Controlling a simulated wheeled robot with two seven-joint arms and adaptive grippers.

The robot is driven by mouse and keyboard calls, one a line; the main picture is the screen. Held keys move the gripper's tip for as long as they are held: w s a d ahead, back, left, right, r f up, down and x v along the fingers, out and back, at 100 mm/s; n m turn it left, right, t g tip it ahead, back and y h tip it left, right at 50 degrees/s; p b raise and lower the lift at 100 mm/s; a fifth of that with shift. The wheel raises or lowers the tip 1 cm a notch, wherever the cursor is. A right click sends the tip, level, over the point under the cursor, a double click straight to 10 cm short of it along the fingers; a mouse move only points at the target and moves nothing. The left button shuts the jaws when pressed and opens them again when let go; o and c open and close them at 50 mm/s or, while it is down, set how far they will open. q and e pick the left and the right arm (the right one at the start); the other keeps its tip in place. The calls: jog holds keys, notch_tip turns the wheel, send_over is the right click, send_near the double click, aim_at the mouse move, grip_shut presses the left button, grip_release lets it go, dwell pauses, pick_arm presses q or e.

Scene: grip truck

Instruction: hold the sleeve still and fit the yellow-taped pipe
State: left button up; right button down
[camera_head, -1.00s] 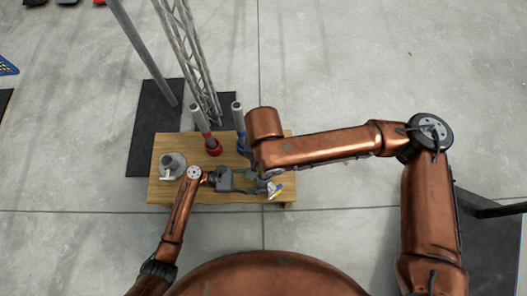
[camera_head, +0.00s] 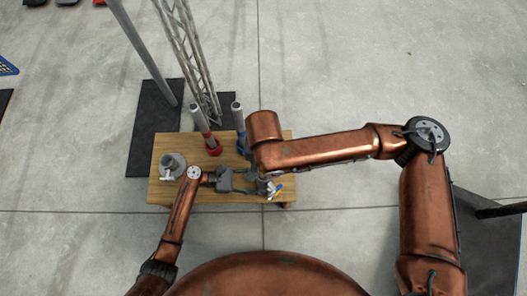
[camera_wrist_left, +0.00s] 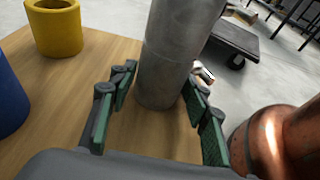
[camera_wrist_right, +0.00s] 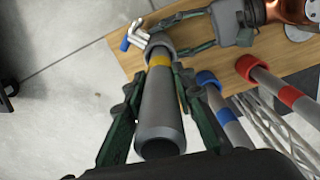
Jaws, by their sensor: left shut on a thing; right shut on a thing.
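The grey sleeve (camera_wrist_left: 165,75) stands upright on the wooden table between the fingers of my left gripper (camera_wrist_left: 155,95), which is shut on it. It also shows in the right wrist view (camera_wrist_right: 160,40). The grey pipe (camera_wrist_right: 160,115) is held in my right gripper (camera_wrist_right: 155,90), which is shut on it. Its yellow tape (camera_wrist_right: 159,60) lies close against the sleeve's rim, and pipe and sleeve look roughly in line. I cannot tell how far the pipe end sits inside. In the head view my right arm hides most of the pipe.
A yellow holder (camera_wrist_left: 55,27) and a blue holder (camera_wrist_left: 8,100) stand nearby. Pipes with red (camera_head: 213,147) and blue (camera_head: 241,143) bands stand at the table's back. A blue-and-white clamp-like part (camera_head: 275,190) lies by the sleeve. A grey round fitting (camera_head: 172,165) is at the table's left.

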pick_arm(q)
jog(key=shift+r, duration=0.1)
pick_arm(e)
jog(key=shift+f, duration=0.25)
jog(key=c, duration=1.5)
grip_release()
jog(key=shift+c, duration=0.2)
notch_tip(320, 180, up, 12)
pick_arm(q)
jog(key=o, duration=0.9)
jog(key=shift+o, duration=0.2)
